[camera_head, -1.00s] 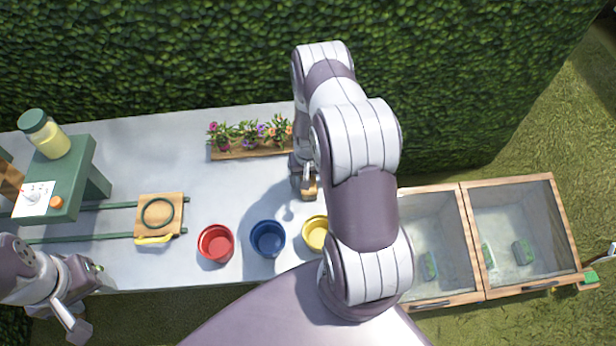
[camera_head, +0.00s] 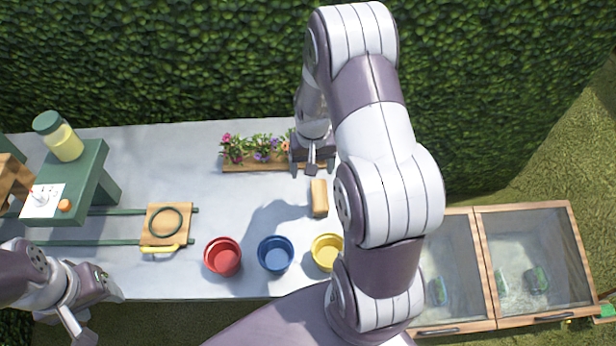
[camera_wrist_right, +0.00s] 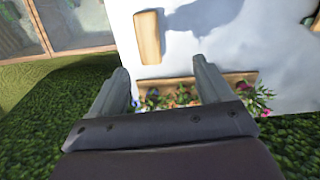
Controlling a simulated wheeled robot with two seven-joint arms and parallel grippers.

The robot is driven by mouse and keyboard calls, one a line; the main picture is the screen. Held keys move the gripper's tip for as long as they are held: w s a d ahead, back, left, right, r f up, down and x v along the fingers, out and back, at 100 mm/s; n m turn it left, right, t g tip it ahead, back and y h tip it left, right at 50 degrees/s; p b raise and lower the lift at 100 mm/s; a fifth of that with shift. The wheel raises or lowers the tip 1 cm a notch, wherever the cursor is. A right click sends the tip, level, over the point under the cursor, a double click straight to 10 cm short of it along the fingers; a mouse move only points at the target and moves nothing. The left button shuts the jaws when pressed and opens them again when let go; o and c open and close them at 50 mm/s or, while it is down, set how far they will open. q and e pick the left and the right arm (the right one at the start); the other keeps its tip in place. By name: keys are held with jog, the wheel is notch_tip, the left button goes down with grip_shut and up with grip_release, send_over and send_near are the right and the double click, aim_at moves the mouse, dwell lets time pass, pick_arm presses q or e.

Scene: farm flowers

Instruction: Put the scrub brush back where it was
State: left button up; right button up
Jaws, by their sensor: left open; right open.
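The scrub brush, seen as a plain wooden block (camera_head: 319,198), lies on the pale table behind the yellow pot. It also shows in the right wrist view (camera_wrist_right: 148,37), beyond the fingertips. Its underside is hidden. My right gripper (camera_head: 312,168) is open and empty, apart from the block and on its hedge side, by the right end of the flower planter. Both spread fingers show in the right wrist view (camera_wrist_right: 163,75) with nothing between them. My left gripper (camera_head: 97,312) is open and empty at the table's front left corner.
A flower planter (camera_head: 240,168) stands by the hedge. Red (camera_head: 222,257), blue (camera_head: 275,254) and yellow (camera_head: 327,252) pots line the front edge. A wooden board (camera_head: 155,234) and green stand (camera_head: 97,170) with a jar (camera_head: 60,137) are left. Glass-topped bins (camera_head: 483,270) stand right.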

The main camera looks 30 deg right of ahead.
jog(key=s+a+r+n+t, duration=0.1)
jog(key=s+a+r+n, duration=0.4)
jog(key=s+a+r, duration=0.4)
jog(key=a+r, duration=0.1)
jog(key=a, duration=0.2)
jog(key=shift+s+a+r, duration=0.15)
jog(key=shift+a, duration=0.25)
jog(key=shift+s+a, duration=0.1)
jog(key=shift+s, duration=0.1)
